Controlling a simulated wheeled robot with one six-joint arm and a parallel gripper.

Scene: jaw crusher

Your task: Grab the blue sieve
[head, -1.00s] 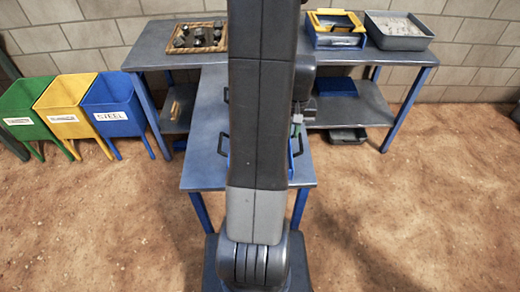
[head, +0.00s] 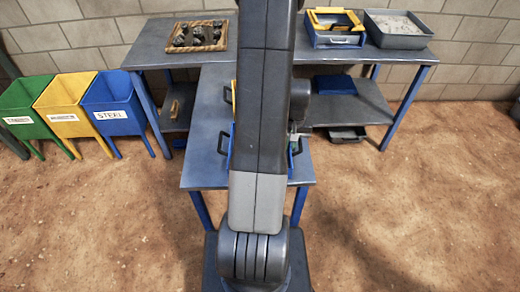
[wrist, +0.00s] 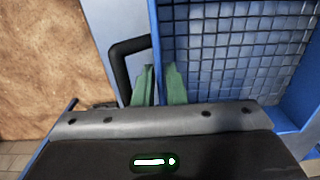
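The blue sieve has a wire mesh, a blue frame and black handles. In the wrist view its mesh (wrist: 235,50) fills the upper right, with a black handle (wrist: 117,60) at the left. In the head view the sieve (head: 229,152) is on the middle table, mostly hidden behind my arm. My gripper (wrist: 159,80) has two green fingers on either side of the sieve's frame wall, close to the handle. A narrow gap shows between the fingers. Whether they press on the wall cannot be told.
The middle table (head: 205,172) stands before a long back table (head: 150,50). On that are a wooden tray of dark rocks (head: 198,36), a blue and yellow sieve (head: 336,28) and a grey tray (head: 398,28). Green, yellow and blue bins (head: 113,103) stand left. The dirt floor is clear at right.

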